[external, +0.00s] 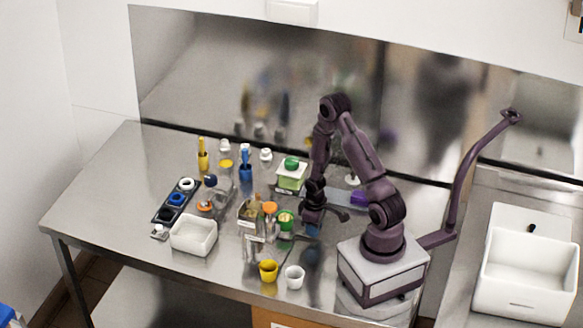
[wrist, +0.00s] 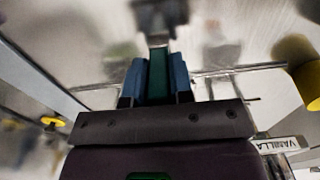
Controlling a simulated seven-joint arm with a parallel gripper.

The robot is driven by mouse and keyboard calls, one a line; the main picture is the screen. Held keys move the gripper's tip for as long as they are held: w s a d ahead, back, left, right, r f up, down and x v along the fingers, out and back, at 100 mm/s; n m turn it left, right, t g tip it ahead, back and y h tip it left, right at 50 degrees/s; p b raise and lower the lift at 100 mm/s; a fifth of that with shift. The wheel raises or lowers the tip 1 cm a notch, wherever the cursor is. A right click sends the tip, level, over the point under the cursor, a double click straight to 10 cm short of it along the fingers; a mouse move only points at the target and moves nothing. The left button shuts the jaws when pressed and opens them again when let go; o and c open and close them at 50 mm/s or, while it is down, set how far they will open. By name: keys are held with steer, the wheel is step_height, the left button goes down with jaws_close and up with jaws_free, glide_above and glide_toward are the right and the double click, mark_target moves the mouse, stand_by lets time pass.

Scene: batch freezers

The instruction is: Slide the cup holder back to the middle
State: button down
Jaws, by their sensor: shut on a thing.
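My gripper (external: 313,230) is low over the steel table, just right of a tub with a green rim (external: 286,222). In the wrist view its blue fingertips (wrist: 157,82) are shut on a narrow dark green piece (wrist: 157,72). Most of that piece is hidden by the fingers, and I cannot tell whether it belongs to the cup holder. A yellow cup (external: 268,270) and a white cup (external: 294,277) stand near the front edge. A dark strip with round rings (external: 166,215) lies at the left, apart from my gripper; I cannot tell if it is the cup holder.
A white bin (external: 194,236) stands at the left front. A green-and-white box (external: 291,175), a blue container (external: 246,174) and a yellow bottle (external: 203,160) stand farther back. A label reading VANILLA (wrist: 283,145) shows in the wrist view. The table's far left is clear.

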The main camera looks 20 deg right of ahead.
steer(key=c, duration=1)
jaws_free()
step_height(320, 180, up, 13)
steer(key=s+d+r+m+t, duration=0.2)
steer(key=s+d+r+m, duration=0.1)
steer(key=r, duration=0.6)
steer(key=s+d+r+m+t, duration=0.3)
steer(key=s+r+m, duration=0.2)
steer(key=r, duration=0.5)
steer(key=shift+s+d+r+m+t, duration=0.2)
steer(key=shift+d+r+m+t, duration=0.15)
steer(key=shift+m, duration=0.15)
